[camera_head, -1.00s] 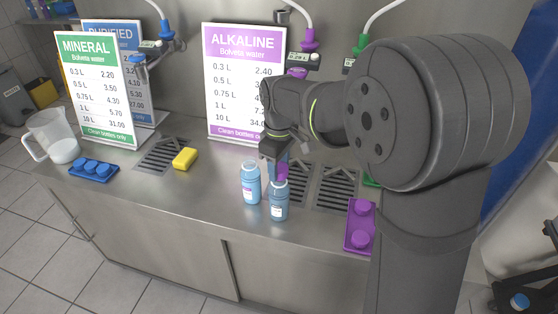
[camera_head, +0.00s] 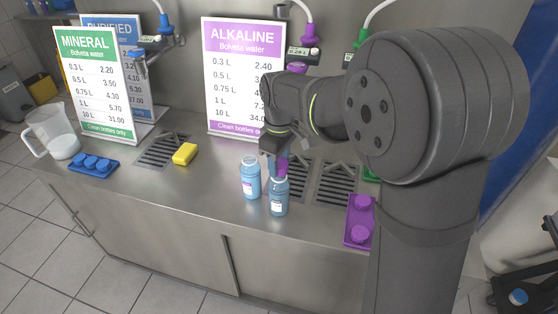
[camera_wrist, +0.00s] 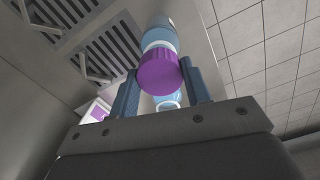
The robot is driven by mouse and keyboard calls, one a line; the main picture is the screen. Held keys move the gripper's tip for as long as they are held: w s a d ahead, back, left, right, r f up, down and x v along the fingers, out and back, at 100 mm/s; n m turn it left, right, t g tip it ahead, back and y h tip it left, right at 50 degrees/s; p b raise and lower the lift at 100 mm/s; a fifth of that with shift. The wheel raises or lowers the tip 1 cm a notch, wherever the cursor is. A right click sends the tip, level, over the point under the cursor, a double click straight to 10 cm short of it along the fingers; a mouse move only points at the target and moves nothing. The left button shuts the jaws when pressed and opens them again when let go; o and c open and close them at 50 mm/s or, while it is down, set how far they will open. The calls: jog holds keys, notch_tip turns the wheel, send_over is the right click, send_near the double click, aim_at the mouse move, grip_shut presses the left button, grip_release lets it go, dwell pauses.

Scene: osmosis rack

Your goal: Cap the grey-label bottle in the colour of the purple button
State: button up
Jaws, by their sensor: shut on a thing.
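My gripper (camera_head: 275,150) is shut on a purple cap (camera_wrist: 158,72), held between the blue fingers. In the head view the cap (camera_head: 282,168) is just above the mouth of the right blue bottle (camera_head: 279,198). In the wrist view this bottle (camera_wrist: 158,38) lines up behind the cap; I cannot tell whether they touch. This bottle is upright with a pale label. The left blue bottle (camera_head: 250,180) stands upright beside it, with a purplish-white label; its open mouth (camera_wrist: 168,101) shows under the cap in the wrist view. A purple tap (camera_head: 309,36) hangs at the back.
A purple tray (camera_head: 348,240) with purple caps lies right of the bottles. A blue cap tray (camera_head: 74,163), yellow sponge (camera_head: 185,154) and clear jug (camera_head: 50,132) are at left. The alkaline sign (camera_head: 225,90) and drain grilles (camera_head: 335,185) are behind. The counter's front edge is close.

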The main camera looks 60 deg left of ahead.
jog(key=shift+f, duration=0.3)
dwell(0.4)
jog(key=shift+f, duration=0.3)
jog(key=shift+f, duration=0.45)
dwell(1.2)
jog(key=shift+r, duration=0.1)
dwell(0.3)
jog(key=o, duration=1.6)
jog(key=shift+c, duration=0.2)
jog(key=shift+r, duration=0.1)
jog(key=shift+r, duration=2.95)
